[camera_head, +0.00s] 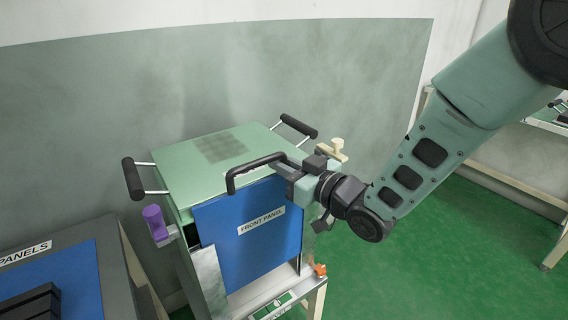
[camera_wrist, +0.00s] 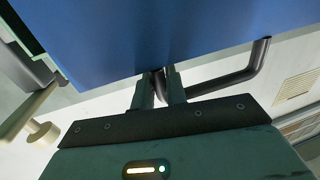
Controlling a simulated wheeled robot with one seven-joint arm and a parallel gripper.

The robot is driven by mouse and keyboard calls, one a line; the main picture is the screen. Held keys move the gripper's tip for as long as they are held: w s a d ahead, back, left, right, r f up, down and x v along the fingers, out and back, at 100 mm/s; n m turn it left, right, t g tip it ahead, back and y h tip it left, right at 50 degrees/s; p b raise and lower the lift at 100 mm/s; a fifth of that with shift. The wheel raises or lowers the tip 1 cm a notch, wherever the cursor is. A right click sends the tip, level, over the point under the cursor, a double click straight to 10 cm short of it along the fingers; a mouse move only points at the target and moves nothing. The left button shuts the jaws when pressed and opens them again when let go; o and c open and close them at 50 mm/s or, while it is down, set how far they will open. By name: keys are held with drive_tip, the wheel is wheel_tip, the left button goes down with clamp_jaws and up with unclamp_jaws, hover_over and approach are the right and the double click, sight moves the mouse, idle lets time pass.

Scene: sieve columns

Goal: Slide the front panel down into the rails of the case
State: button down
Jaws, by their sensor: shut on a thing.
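The blue front panel (camera_head: 250,245) stands upright at the front of the green case (camera_head: 185,170), its label facing out. My gripper (camera_head: 283,168) is shut on the right part of the panel's black handle (camera_head: 238,177). In the wrist view my fingers (camera_wrist: 160,92) close on the handle (camera_wrist: 235,77) beside the blue panel (camera_wrist: 170,35).
A purple knob (camera_head: 154,218) stands at the case's left front, and a cream knob (camera_head: 337,146) at the right. An orange part (camera_head: 320,269) sits at the lower right corner. The case has black side handles (camera_head: 132,180). A rack labelled PANELS (camera_head: 25,252) stands at left.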

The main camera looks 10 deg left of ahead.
drive_tip(key=shift+f+b, duration=0.8)
drive_tip(key=shift+f, duration=0.15)
drive_tip(key=shift+r, duration=0.25)
drive_tip(key=c, duration=1.8)
unclamp_jaws()
drive_tip(key=shift+s+d, duration=0.15)
drive_tip(key=shift+d, duration=0.05)
drive_tip(key=shift+f+b, duration=0.2)
drive_tip(key=shift+b, duration=0.15)
drive_tip(key=shift+r, duration=0.15)
drive_tip(key=shift+s+d, duration=0.15)
drive_tip(key=shift+d, duration=0.05)
idle(0.5)
